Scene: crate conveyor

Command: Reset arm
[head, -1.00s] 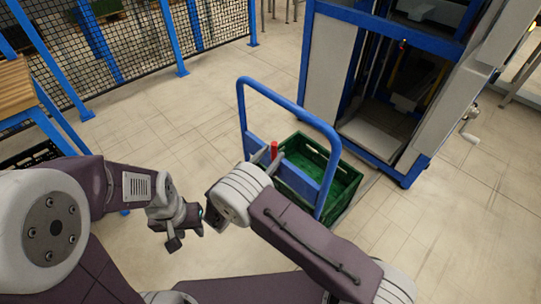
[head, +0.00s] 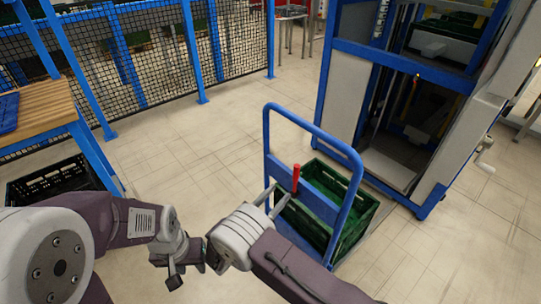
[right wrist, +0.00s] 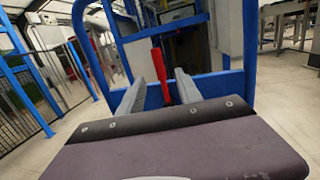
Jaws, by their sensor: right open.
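My left gripper (head: 178,268) hangs over open floor at the lower left in the head view, small and partly turned away, so its jaws cannot be judged. My right gripper (head: 277,199) points at the blue panel of a blue-framed cart (head: 356,165). Its two grey fingers stand apart, open, in the right wrist view (right wrist: 168,72). A red upright handle (head: 295,178) appears between or just beyond these fingers, and also shows in the right wrist view (right wrist: 159,60). Whether the fingers touch the panel or handle is unclear.
A green crate (head: 370,208) sits behind the cart's blue panel. A blue-framed lift machine (head: 345,95) stands beyond it. A wooden-topped table (head: 42,111) and a black crate (head: 60,178) are at left, a mesh fence behind. Floor between them is clear.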

